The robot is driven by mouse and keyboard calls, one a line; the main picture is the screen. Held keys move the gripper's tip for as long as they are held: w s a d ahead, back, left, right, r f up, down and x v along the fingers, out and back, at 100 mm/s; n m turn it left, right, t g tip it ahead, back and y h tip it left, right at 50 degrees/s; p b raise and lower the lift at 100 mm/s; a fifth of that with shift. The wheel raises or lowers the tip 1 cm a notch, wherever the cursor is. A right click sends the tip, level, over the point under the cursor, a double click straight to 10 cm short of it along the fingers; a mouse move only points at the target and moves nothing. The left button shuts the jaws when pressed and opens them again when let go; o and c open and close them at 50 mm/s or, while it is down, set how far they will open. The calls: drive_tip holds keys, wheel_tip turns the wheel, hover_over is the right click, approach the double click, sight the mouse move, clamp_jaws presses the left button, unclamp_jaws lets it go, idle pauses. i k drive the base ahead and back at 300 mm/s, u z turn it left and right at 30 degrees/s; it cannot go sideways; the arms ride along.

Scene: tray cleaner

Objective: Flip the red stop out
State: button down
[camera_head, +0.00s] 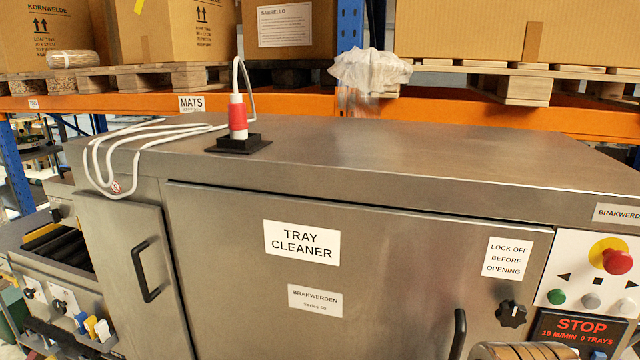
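The only red stop-like part I see is a red mushroom button (617,262) on a yellow disc, on the white control panel (571,247) at the right. It stands out from the panel, close to the picture's right edge. Below it a dark display (581,332) reads STOP, 10 M/MIN, 0 TRAYS. At the lower left of the machine are small blue, yellow and white tabs (91,327); no red one shows among them. I cannot tell whether another red stop is hidden. My gripper is not in view.
The steel tray cleaner (400,260) fills the middle, with a black door handle (143,270) and a black knob (511,313). On its top stands a white, red-banded device (238,117) with a looped white cable. A tan ribbed round thing (525,351) is cut off below.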

sight(616, 263)
drive_tip(key=z, duration=1.3)
